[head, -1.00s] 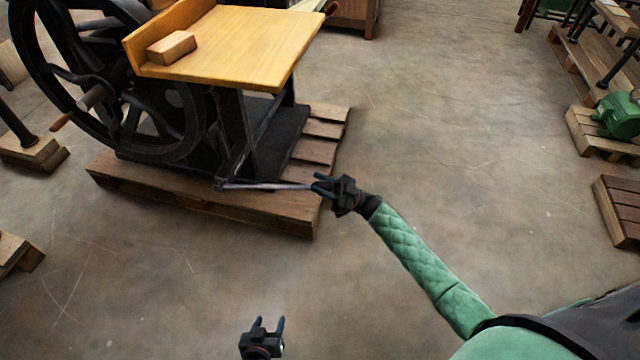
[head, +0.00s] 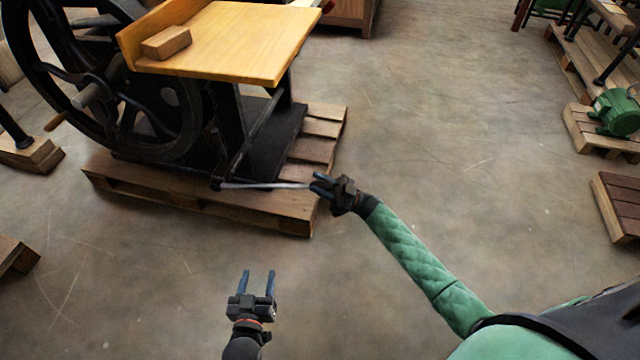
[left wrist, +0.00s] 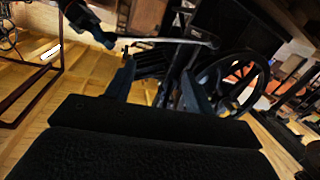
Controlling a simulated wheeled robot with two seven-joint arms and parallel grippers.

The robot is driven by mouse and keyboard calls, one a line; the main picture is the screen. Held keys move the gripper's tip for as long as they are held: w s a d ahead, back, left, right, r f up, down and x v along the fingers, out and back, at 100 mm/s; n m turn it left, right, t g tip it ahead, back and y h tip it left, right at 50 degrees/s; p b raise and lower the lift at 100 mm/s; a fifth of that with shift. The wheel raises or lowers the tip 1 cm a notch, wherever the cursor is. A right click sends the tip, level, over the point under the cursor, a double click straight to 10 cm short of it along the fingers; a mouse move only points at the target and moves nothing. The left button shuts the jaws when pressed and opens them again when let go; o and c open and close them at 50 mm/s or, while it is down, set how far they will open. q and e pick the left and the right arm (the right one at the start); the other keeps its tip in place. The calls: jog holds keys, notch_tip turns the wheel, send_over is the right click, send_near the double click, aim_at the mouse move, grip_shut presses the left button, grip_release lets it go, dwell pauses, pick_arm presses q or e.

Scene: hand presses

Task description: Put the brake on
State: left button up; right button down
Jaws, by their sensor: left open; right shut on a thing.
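The brake lever is a thin pale metal rod (head: 265,186) low on the front of the black press, running nearly level to the right from a pivot near the base. My right gripper (head: 317,183) is shut on its free right end. The rod also shows in the left wrist view (left wrist: 170,40), with my right gripper (left wrist: 92,22) at its left end. My left gripper (head: 258,277) is open and empty over bare floor, nearer to me than the lever and apart from it. Its two fingers also show in the left wrist view (left wrist: 158,85).
The press has a large black flywheel (head: 48,110) and a wooden table (head: 235,42) with a wooden block (head: 166,42) on it. It stands on a wooden pallet (head: 200,199). A green motor (head: 612,112) sits on a pallet at the right. The middle floor is clear.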

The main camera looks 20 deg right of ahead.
pick_arm(q)
jog(key=shift+f, duration=0.1)
pick_arm(e)
jog(key=shift+s+d+f, duration=0.15)
jog(key=shift+f, duration=0.25)
jog(key=c, duration=1)
grip_release()
jog(key=shift+f, duration=0.1)
jog(key=shift+c, duration=0.2)
pick_arm(q)
jog(key=shift+w+d, duration=0.1)
pick_arm(e)
jog(key=shift+r, duration=0.2)
jog(key=shift+d+f, duration=0.25)
jog(key=shift+d, duration=0.15)
pick_arm(q)
jog(key=shift+t+h, duration=0.3)
jog(key=shift+t, duration=0.5)
jog(key=r, duration=0.4)
jog(key=shift+w, duration=0.4)
pick_arm(e)
jog(key=v, duration=0.7)
jog(key=shift+s, duration=0.1)
pick_arm(q)
jog(key=shift+r, duration=0.1)
